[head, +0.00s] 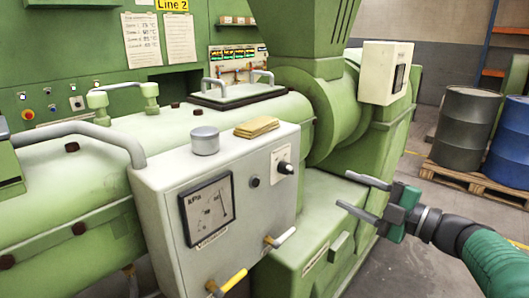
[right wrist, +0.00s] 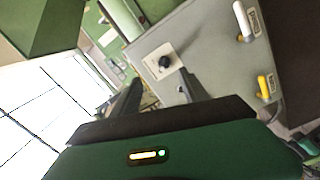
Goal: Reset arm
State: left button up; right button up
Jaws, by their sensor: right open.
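My right gripper (head: 362,195) comes in from the right in the head view. Its two fingers are apart with nothing between them. It is in front of the green machine's base, to the right of the grey control box (head: 270,225), and appears clear of both. In the right wrist view the gripper's fingers (right wrist: 160,90) are spread, with the box's black knob (right wrist: 165,62) and its white label beyond them. My left gripper is not in view.
The grey box carries a kPa gauge (head: 208,208), a black knob (head: 285,168), and white (head: 280,237) and yellow (head: 228,283) handled levers. A tin (head: 205,140) and a yellow cloth (head: 257,127) lie on top. Drums (head: 466,127) stand on a pallet at right. Floor at lower right is open.

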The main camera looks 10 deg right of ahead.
jog(key=w+m+t+h+p, duration=0.2)
jog(key=w+m+h+p, duration=0.1)
jog(key=w+m+h, duration=0.4)
jog(key=s+f+m+g+h+p, duration=0.45)
jog(key=f+m, duration=0.45)
jog(key=f, duration=0.4)
jog(key=s+a+f+m+g, duration=0.1)
jog(key=s+a+f+g, duration=0.2)
jog(key=s, duration=0.4)
jog(key=s+a+f+m+g+p, duration=0.1)
jog(key=s+a+f+m+g, duration=0.1)
jog(key=s+f, duration=0.4)
jog(key=s+a+f+m+g+y+p, duration=0.1)
jog(key=s+a+f+g, duration=0.4)
jog(key=s, duration=0.4)
jog(key=shift+s+a+f+m, duration=0.15)
jog(key=shift+s+m, duration=0.05)
jog(key=shift+m, duration=0.2)
